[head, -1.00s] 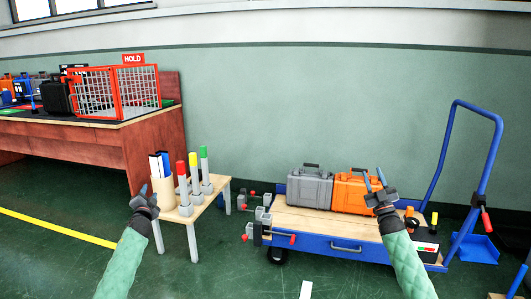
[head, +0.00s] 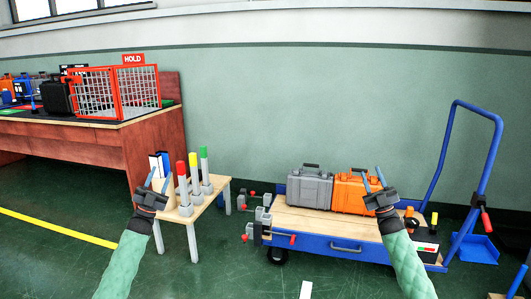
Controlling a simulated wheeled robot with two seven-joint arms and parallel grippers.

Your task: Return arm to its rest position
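My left gripper (head: 160,181) is raised in front of the small wooden table, with its fingers apart and nothing seen between them. It overlaps the tan holder on that table in the picture. My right gripper (head: 373,182) is raised in front of the cart, near the orange case (head: 352,192). Its fingers are apart and nothing is seen between them. Both green sleeved arms come up from the bottom of the picture.
The small table (head: 217,187) bears red, yellow and green topped posts. A blue cart (head: 345,247) carries a grey case (head: 310,188) and the orange case. A brown bench (head: 150,140) with a red HOLD cage (head: 115,92) stands at left. Floor between the arms is mostly clear.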

